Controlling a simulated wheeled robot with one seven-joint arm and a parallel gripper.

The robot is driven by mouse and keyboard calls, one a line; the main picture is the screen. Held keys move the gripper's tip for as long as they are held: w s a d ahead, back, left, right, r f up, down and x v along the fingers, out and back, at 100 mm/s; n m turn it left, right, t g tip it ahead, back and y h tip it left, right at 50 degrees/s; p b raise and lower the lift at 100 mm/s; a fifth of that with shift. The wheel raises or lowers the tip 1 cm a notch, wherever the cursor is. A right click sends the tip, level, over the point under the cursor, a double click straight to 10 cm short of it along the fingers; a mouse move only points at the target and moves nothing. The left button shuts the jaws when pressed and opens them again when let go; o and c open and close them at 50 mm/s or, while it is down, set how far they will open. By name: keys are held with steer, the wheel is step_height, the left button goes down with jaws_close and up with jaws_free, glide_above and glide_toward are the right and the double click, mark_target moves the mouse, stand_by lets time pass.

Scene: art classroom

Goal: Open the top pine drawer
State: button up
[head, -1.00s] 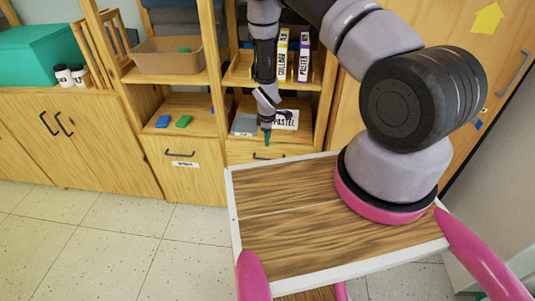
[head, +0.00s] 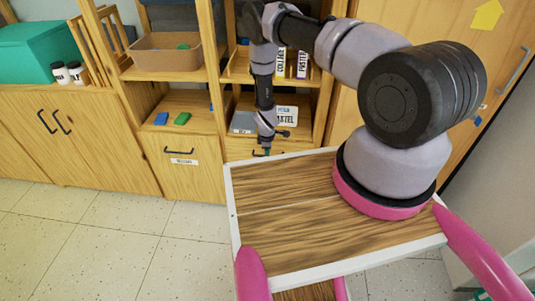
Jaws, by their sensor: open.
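Two pine drawer fronts sit side by side under the open shelves. The right drawer front (head: 236,149) has a dark bar handle (head: 258,155), and its lower part is hidden behind my own tray-like top. The left drawer front (head: 190,185) has a dark handle (head: 180,151) and a white label. Both look closed. My gripper (head: 267,150) points down at the right drawer's handle, partly covering it. It is open, small in the picture, and holds nothing visible. I cannot tell whether its fingers touch the handle or straddle it.
A grey box (head: 243,122) and a white PASTEL box (head: 288,114) stand on the shelf just above, close to my wrist. The tiled floor (head: 110,240) at left is clear.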

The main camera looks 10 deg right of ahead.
jaws_close()
stand_by(1.4)
